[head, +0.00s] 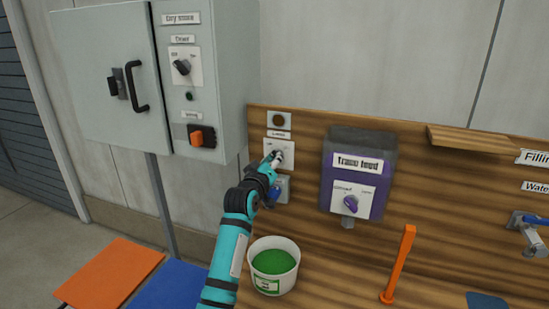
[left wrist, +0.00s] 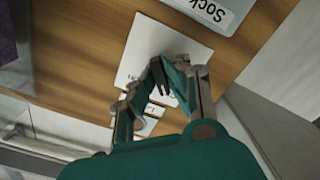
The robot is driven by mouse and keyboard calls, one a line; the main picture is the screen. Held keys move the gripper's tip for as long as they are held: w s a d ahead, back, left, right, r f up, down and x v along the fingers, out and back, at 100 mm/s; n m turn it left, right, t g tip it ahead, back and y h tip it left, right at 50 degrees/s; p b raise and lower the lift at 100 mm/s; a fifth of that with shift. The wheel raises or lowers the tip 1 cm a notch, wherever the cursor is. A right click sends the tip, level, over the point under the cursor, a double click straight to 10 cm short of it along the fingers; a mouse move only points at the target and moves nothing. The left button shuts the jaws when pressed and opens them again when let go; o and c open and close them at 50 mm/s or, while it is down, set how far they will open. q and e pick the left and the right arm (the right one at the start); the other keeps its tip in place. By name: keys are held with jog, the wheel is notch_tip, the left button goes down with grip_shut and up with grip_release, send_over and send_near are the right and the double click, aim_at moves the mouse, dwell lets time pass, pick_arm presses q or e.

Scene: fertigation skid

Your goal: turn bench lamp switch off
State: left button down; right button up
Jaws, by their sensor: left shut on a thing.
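The bench lamp switch plate (head: 287,146) is a white plate on the wooden backboard, under a small label that seems to read "Lamp". My left gripper (head: 276,158) is at this plate and covers much of it. In the left wrist view the white plate (left wrist: 150,40) lies behind my left gripper (left wrist: 165,72), whose fingertips close on a small dark switch knob (left wrist: 157,76). The fingers hide most of the knob, so its exact setting cannot be read. A round, dull brown lamp (head: 278,120) sits above the plate and looks unlit. My right gripper is not in view.
A grey cabinet (head: 100,70) with a knob and an orange switch stands left. A purple feed box (head: 340,185) is close on the right. A tub of green material (head: 274,265) and an upright orange lever (head: 400,262) stand below.

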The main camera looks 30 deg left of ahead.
pick_arm(q)
jog(key=shift+n, duration=0.5)
jog(key=c, duration=1.4)
grip_release()
jog(key=shift+o, duration=0.2)
jog(key=v, duration=1.2)
